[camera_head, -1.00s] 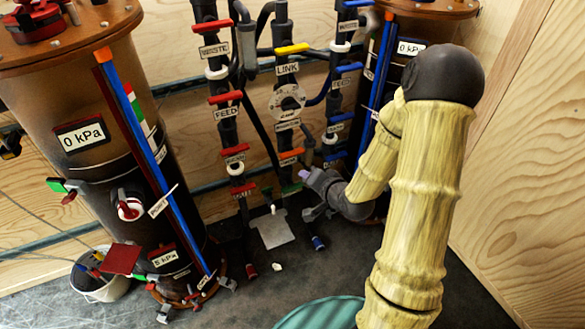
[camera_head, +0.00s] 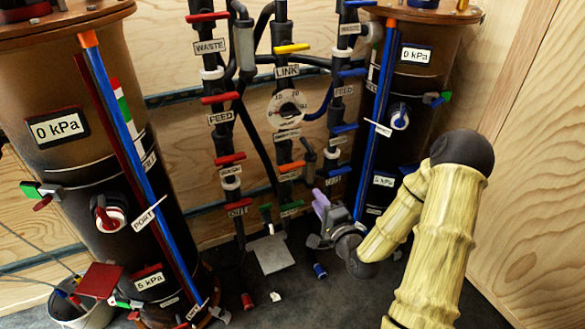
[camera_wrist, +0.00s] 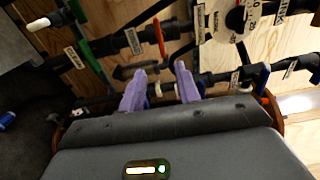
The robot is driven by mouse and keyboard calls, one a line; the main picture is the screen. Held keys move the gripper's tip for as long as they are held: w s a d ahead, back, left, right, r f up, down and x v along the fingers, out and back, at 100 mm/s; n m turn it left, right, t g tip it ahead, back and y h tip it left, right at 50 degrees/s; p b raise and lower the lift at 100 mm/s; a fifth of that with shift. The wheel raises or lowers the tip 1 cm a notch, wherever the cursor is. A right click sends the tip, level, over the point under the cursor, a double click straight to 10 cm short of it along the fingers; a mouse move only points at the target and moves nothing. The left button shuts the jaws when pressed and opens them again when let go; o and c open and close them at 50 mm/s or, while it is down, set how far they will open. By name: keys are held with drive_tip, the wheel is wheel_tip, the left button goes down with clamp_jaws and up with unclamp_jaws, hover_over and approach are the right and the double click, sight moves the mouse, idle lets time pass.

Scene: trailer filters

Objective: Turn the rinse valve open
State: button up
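The middle pipe column carries an orange valve handle (camera_head: 291,166) lying across the pipe, above a small label (camera_head: 289,176) too blurred to read for sure; I cannot tell whether it is the rinse valve. A green handle (camera_head: 291,212) sits lower on that column. In the wrist view the orange handle (camera_wrist: 160,39) stands crosswise on its pipe, beyond the fingertips, and the green handle (camera_wrist: 80,42) lies to the left. My gripper (camera_wrist: 161,80) has its two purple fingers apart with nothing held between them. In the head view my gripper (camera_head: 322,203) is right of the lower column.
A left column with red handles (camera_head: 229,158) and a right column with blue handles (camera_head: 344,128) flank the middle one. A dial (camera_head: 290,106) sits above the orange handle. Brown tanks stand left (camera_head: 60,90) and right (camera_head: 425,85). A blue lever (camera_wrist: 262,78) is near the right finger.

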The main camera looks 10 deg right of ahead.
sight(294, 169)
drive_tip(key=b+x, duration=0.2)
drive_tip(key=x, duration=1.5)
drive_tip(key=shift+d, duration=0.1)
clamp_jaws()
